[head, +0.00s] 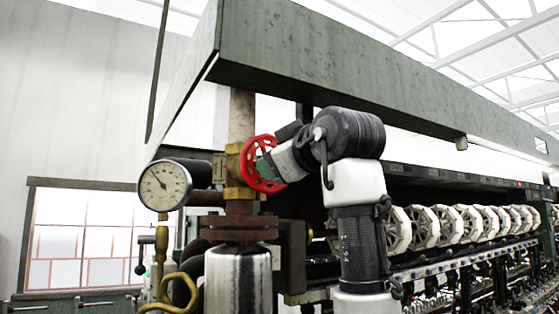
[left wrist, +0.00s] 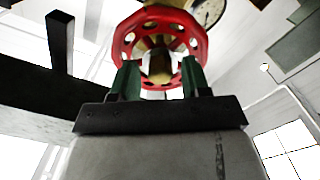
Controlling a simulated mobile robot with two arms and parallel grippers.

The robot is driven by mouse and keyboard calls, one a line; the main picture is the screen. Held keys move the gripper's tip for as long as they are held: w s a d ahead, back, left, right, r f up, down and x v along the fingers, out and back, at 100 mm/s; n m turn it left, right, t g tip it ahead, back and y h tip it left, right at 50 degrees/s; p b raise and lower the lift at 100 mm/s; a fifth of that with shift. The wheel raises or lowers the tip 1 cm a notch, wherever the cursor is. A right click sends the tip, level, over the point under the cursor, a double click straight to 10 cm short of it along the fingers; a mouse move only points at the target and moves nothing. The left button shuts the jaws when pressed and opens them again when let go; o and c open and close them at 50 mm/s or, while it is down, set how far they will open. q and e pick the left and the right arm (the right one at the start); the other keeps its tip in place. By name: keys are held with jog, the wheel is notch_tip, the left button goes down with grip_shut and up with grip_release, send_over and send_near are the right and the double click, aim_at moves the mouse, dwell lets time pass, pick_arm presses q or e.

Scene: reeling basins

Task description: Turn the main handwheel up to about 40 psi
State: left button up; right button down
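The red main handwheel (head: 262,150) is mounted on a brass valve (head: 233,172) on the vertical pipe. My left gripper (head: 268,167) is at the wheel's right side in the head view. In the left wrist view, the wheel (left wrist: 122,42) fills the top middle, and my left gripper's green fingers (left wrist: 160,75) stand apart at its lower rim, with the hub showing between them. Contact with the rim is unclear. The round pressure gauge (head: 163,186) is left of the valve; its needle points to the upper left, but its numbers are too small to read. My right gripper is not in view.
A long green beam (head: 340,60) runs overhead, above my arm. A row of white reels (head: 430,226) stretches away at the right. A silver cylinder (head: 238,282) stands below the valve, with brass pipework (head: 175,290) beside it.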

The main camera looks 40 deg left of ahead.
pick_arm(q)
jog(key=v, duration=0.7)
dwell(0.4)
